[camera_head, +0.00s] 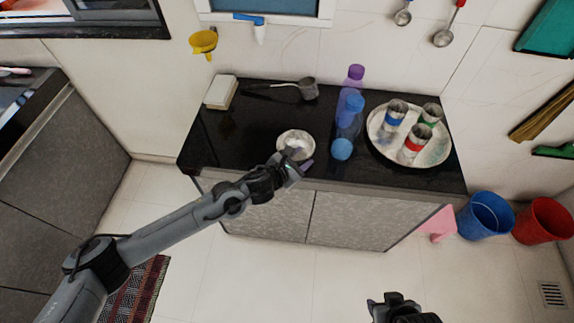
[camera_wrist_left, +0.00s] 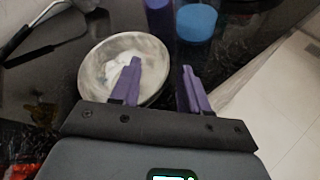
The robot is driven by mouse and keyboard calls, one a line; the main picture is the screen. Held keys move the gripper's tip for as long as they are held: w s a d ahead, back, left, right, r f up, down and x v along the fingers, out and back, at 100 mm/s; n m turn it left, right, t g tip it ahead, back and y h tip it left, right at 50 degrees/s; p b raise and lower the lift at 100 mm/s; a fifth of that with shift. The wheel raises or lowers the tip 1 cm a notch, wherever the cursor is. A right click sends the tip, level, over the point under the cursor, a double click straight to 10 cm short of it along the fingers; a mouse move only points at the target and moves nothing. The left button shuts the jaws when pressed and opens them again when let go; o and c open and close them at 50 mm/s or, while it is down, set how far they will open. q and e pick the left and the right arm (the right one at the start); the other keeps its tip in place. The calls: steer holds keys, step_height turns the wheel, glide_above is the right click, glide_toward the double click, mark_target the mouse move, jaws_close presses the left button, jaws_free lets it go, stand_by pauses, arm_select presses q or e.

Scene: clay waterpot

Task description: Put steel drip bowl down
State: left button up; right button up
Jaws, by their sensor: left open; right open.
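The steel drip bowl (camera_head: 284,137) is a small round pale metal bowl sitting on the black counter, near its front edge. In the left wrist view the bowl (camera_wrist_left: 101,61) holds something white, and its rim is just beyond my purple fingers. My left gripper (camera_head: 302,160) is open at the bowl's near right side. In the left wrist view, one finger of the left gripper (camera_wrist_left: 160,88) overlaps the bowl's right part and the other is to the right, outside it. Whether a finger touches the rim I cannot tell. My right gripper (camera_head: 388,300) is low over the floor, away from the counter.
Blue and purple bottles (camera_head: 350,112) stand right of the bowl, with a blue round cap or ball (camera_head: 341,149) in front. A round tray (camera_head: 378,138) with several metal cups is further right. A ladle (camera_head: 307,89) and a white block (camera_head: 221,92) lie behind. The counter's left part is clear.

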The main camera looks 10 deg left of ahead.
arm_select(q)
steer(key=s+r+n+y, duration=0.1)
steer(key=s+r+n, duration=0.2)
steer(key=s+n, duration=0.95)
steer(key=s+a+f+n+g+y, duration=0.3)
steer(key=s+a+n, duration=0.7)
steer(key=n, duration=0.6)
steer(key=s+a+f+n+g+y+p, duration=0.1)
steer(key=s+a+f+n+g+y, duration=0.2)
steer(key=s+a+n, duration=0.7)
steer(key=s+f+n+g, duration=0.1)
steer(key=s+n, duration=0.3)
steer(key=n, duration=0.2)
steer(key=shift+s+a, duration=0.15)
steer(key=shift+a, duration=0.1)
steer(key=shift+r, duration=0.1)
step_height(320, 180, up, 37)
steer(key=p, duration=3.7)
